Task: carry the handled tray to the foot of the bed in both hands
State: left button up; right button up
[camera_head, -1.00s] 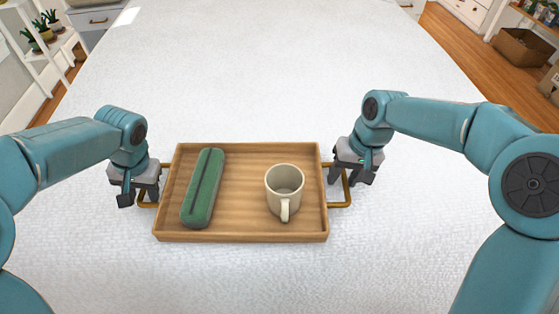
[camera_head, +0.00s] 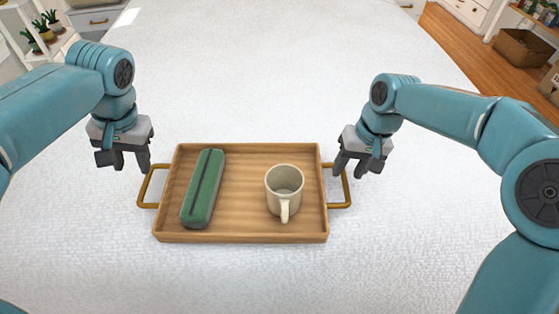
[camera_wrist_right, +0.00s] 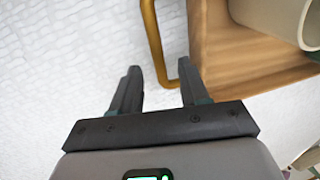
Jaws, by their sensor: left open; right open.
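A wooden tray (camera_head: 240,237) with brass side handles lies flat on the white bed cover. A green case (camera_head: 203,188) lies in its left part and a cream mug (camera_head: 285,188) stands upright in its right part. My left gripper (camera_head: 133,168) is open and empty, above and behind the left handle (camera_head: 147,188). My right gripper (camera_head: 352,171) is open and empty by the right handle (camera_head: 345,188). In the right wrist view its open fingers (camera_wrist_right: 160,88) have the right handle (camera_wrist_right: 155,40) near the gap between them, with the tray's edge beside the right finger.
The white bed (camera_head: 250,70) is clear around and beyond the tray. A white shelf with potted plants (camera_head: 45,30) is at the far left.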

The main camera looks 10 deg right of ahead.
notch_tip(320, 180, up, 8)
jog(key=d, duration=0.1)
jog(key=shift+d+r, duration=0.2)
jog(key=shift+d, duration=0.1)
jog(key=shift+s, duration=0.2)
